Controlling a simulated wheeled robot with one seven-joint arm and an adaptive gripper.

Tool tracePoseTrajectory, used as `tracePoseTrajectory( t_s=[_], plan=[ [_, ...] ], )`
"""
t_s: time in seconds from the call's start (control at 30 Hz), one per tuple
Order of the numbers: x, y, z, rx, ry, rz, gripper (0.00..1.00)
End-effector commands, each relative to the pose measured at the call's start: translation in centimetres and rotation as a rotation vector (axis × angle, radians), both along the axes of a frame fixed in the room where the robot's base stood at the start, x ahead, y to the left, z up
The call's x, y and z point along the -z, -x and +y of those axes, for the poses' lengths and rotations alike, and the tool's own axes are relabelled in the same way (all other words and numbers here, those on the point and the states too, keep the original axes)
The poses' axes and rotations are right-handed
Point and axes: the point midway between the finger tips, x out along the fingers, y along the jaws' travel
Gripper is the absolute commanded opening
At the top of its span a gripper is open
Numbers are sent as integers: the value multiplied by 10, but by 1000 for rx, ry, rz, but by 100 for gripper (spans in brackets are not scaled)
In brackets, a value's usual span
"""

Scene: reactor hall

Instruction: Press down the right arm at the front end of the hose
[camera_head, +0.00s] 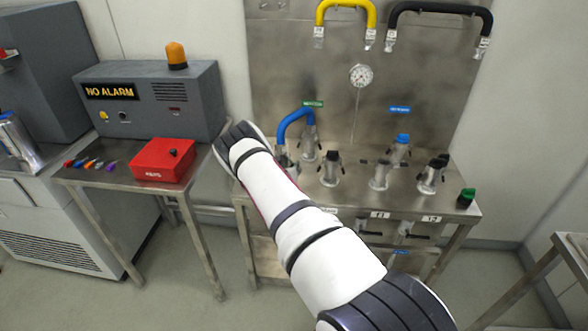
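The blue hose (291,119) arches on the steel bench at the left of the fittings. Its far end goes down to a metal fitting (310,146) under a green label. Its front end comes down to a metal coupling (283,157) just right of my wrist. The arms on this front coupling are too small and too covered to make out. My arm reaches in from the lower right, and its wrist ends left of the front coupling. My gripper is hidden behind my wrist, so its fingers and any contact do not show.
More capped fittings stand to the right on the bench (340,194), one with a blue cap (403,138). Yellow (346,6) and black (440,8) hoses hang on the back panel. A red box (163,160) and grey alarm unit (150,100) stand on the left table.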

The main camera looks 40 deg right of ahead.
Motion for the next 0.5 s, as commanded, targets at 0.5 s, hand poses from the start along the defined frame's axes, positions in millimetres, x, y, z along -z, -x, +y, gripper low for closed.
tracePoseTrajectory(
  t_s=[0.5],
  plan=[
    [-22,29,50,-3,-2,0,28]
  ],
)
